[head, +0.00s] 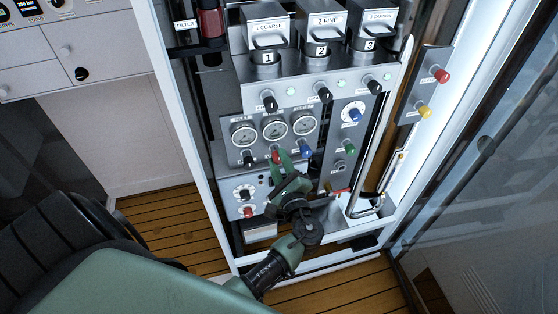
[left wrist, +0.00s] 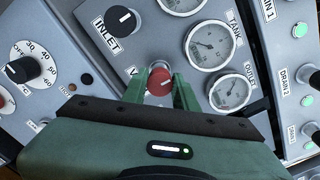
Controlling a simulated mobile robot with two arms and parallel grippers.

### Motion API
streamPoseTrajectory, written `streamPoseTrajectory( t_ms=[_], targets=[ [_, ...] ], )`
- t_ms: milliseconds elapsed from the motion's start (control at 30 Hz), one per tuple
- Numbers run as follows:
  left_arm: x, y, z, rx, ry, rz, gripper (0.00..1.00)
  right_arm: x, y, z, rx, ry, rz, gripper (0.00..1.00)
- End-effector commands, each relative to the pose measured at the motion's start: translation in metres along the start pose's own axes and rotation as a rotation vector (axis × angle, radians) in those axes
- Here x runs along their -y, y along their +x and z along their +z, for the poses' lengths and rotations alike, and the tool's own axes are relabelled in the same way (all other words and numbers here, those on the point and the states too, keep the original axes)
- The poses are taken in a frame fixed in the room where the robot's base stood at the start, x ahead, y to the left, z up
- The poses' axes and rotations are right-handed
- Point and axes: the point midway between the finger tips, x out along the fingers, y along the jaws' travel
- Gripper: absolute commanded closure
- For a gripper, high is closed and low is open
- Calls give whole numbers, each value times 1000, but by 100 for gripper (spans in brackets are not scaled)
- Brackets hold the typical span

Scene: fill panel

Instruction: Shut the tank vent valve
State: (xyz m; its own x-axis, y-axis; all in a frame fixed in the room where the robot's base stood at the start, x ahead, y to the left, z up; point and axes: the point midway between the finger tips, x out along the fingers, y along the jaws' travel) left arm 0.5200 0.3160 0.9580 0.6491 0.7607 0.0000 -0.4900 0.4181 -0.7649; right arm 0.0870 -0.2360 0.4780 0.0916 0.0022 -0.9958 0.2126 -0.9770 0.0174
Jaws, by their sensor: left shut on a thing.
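The red knob (left wrist: 160,82) sits below the gauges on the grey panel. A label beginning with "V" is beside it, mostly hidden by a finger. The knob also shows in the head view (head: 275,157), partly covered by my gripper. My left gripper (left wrist: 159,88) has its green fingers on both sides of the red knob and is shut on it. In the head view my left gripper (head: 284,159) reaches up to the panel from below. My right gripper is not in view.
The INLET knob (left wrist: 122,20) is close at the upper left, and a blue knob (head: 305,151) is to the right. Round gauges (head: 274,128) sit just above. A dial knob (left wrist: 24,69) is at the left. A steel pipe (head: 366,175) runs along the right side.

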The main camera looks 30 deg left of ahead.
Motion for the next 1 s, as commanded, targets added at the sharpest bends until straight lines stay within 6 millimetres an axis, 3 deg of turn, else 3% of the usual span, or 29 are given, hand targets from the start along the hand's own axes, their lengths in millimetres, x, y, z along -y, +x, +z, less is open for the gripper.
streamPoseTrajectory(
  t_ms=[167,200,267,667,1000],
  targets=[
    [-1,0,-1,-2,1,0,100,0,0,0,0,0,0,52],
    [-1,0,-1,-2,1,0,69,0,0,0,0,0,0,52],
    [-1,0,-1,-2,1,0,52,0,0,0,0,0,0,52],
    [-1,-6,-2,-2,-1,1,51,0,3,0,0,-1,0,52],
    [-3,-60,-3,-4,-1,1,51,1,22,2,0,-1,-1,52]
  ],
)
